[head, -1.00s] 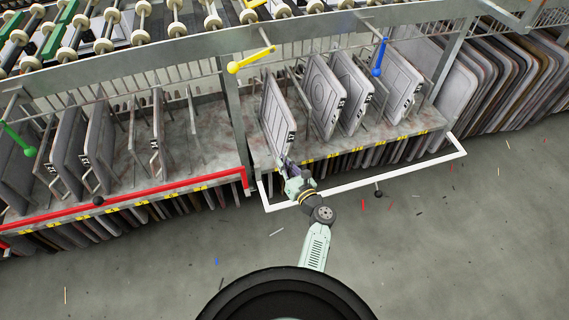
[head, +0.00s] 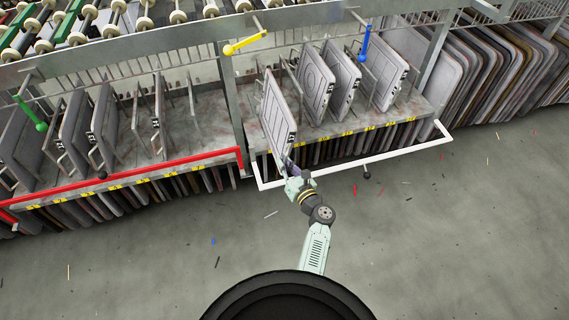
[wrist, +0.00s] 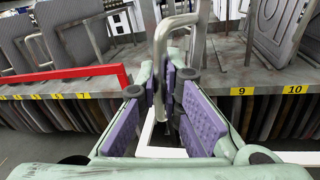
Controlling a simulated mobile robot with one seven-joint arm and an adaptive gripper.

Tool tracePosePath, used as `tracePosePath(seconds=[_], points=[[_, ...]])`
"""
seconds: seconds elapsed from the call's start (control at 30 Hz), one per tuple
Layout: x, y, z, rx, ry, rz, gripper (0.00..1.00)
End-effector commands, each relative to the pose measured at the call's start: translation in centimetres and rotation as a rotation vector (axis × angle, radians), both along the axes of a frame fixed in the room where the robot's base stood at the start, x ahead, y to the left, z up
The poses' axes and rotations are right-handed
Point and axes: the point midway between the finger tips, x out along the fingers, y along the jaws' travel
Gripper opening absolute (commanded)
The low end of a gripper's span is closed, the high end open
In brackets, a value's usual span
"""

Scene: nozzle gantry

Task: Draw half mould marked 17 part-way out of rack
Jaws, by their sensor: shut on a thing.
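A grey half mould (head: 277,112) stands upright in the rack's middle bay, its near end at the shelf's front edge. Its end plate bears a mark too small to read. My gripper (head: 291,172) is at its near end. In the wrist view my gripper (wrist: 163,105), with purple pads, is shut on the mould's grey loop handle (wrist: 160,60). The handle and fingers hide part of the mould and the slot behind. The rack shelf (head: 205,157) carries the mould.
Several other half moulds (head: 314,84) stand to the right, and more (head: 103,125) to the left. A white rail (head: 350,167) runs low in front of this bay, a red rail (head: 130,180) before the left bay. A rack post (head: 231,95) stands just left. Grey floor in front is open.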

Motion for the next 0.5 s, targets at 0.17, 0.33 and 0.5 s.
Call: tracePosePath(seconds=[0.17,0.33,0.5], points=[[0.05,0.02,0.06,0.0,-0.002,0.001,0.0],[0.06,0.03,0.07,-0.001,-0.002,0.001,0.0],[0.06,0.05,0.07,0.0,-0.002,0.001,0.18]])
